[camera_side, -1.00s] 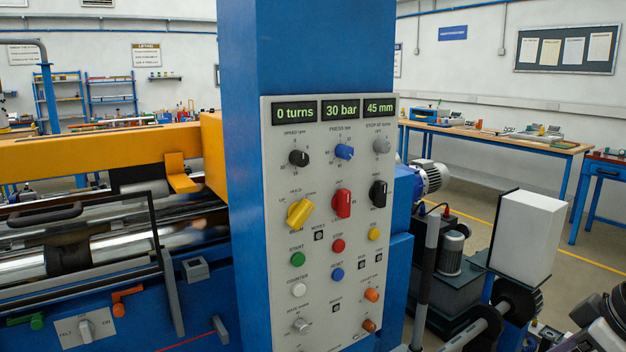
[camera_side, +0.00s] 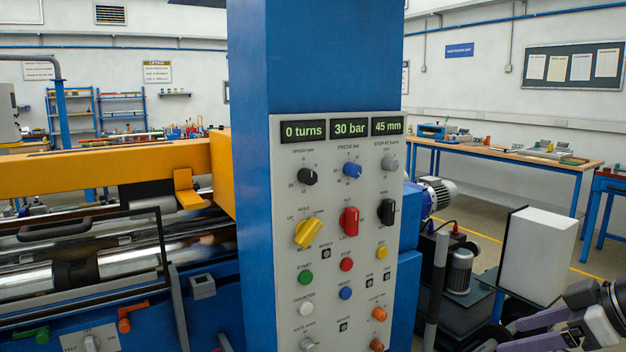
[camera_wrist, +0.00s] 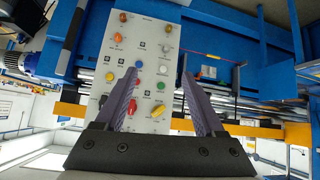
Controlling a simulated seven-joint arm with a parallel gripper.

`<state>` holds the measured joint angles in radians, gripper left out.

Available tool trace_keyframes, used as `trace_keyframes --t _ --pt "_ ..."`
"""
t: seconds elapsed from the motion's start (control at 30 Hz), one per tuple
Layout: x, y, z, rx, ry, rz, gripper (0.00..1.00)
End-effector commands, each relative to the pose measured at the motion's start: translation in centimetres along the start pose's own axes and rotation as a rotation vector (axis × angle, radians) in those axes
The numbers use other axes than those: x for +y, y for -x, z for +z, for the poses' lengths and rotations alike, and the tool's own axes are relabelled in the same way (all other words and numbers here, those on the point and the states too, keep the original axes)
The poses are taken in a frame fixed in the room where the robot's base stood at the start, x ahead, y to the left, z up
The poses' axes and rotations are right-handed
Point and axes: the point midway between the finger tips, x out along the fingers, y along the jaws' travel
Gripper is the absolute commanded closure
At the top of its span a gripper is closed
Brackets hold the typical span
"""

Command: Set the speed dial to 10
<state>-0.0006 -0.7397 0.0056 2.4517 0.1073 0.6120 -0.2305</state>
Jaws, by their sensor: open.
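The speed dial (camera_side: 307,177) is a black knob under the "SPEED rpm" label, at the top left of the grey control panel (camera_side: 285,230). Its scale numbers are small, and I cannot tell where its pointer stands. My gripper (camera_side: 492,338) enters the side view at the lower right, its purple fingers pointing left toward the panel and apart from it. In the wrist view my gripper (camera_wrist: 158,78) is open and empty, with the panel (camera_wrist: 150,35) upside down beyond the fingers. The speed dial is not visible there; the gripper body covers that end of the panel.
Displays above the dial read 0 turns, 30 bar (camera_side: 349,128) and 45 mm. A blue press knob (camera_side: 352,170) sits right of the dial, and a yellow knob (camera_side: 308,232) below it. A white box (camera_side: 540,255) stands right of the panel, near my gripper.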

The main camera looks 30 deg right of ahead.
Motion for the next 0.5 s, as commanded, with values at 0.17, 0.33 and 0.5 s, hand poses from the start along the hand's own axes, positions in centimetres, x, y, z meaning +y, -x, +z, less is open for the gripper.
trace_keyframes --t 0.17,0.33,0.5 --pt "0.1 0.0 -11.8 0.355 0.082 0.01 0.29" --pt "1.0 -0.1 -21.7 0.625 0.102 0.097 0.29" --pt "1.5 -2.7 -29.0 0.784 0.07 0.237 0.29"
